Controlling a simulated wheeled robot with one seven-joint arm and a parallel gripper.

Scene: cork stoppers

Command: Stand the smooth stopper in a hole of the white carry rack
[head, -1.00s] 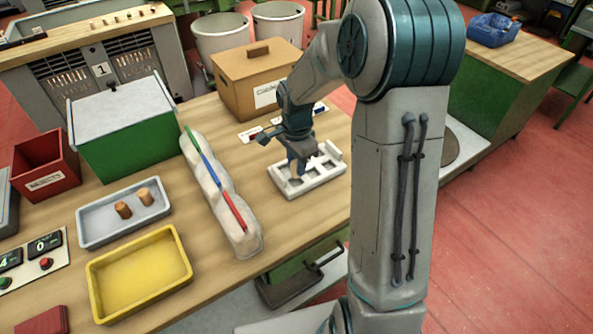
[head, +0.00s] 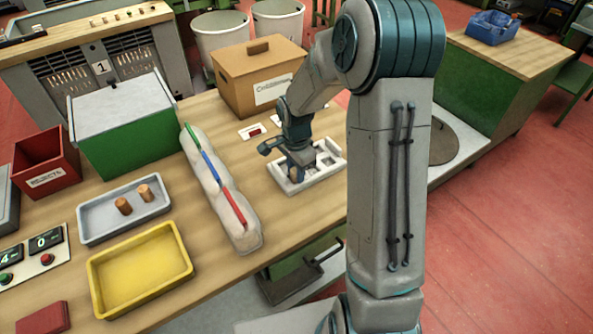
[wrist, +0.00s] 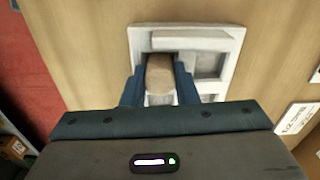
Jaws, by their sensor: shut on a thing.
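The white carry rack (head: 333,163) lies on the wooden bench, with square openings visible beside my gripper. My gripper (head: 293,178) is low over the rack's left part in the head view. In the wrist view, its blue fingers (wrist: 160,88) are shut on a light brown cork stopper (wrist: 160,72), whose visible face looks plain. The stopper is over or in an opening of the rack (wrist: 195,42); its lower end is hidden, so I cannot tell how deep it sits. A raised white bar runs along the rack's edge, close to the stopper.
A grey tray (head: 93,228) holds two more stoppers (head: 123,205). A lumpy pale barrier (head: 212,190) with coloured strips stands between that tray and the rack. A yellow tray (head: 140,272), a green box (head: 135,140) and a cardboard box (head: 240,85) are also on the bench.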

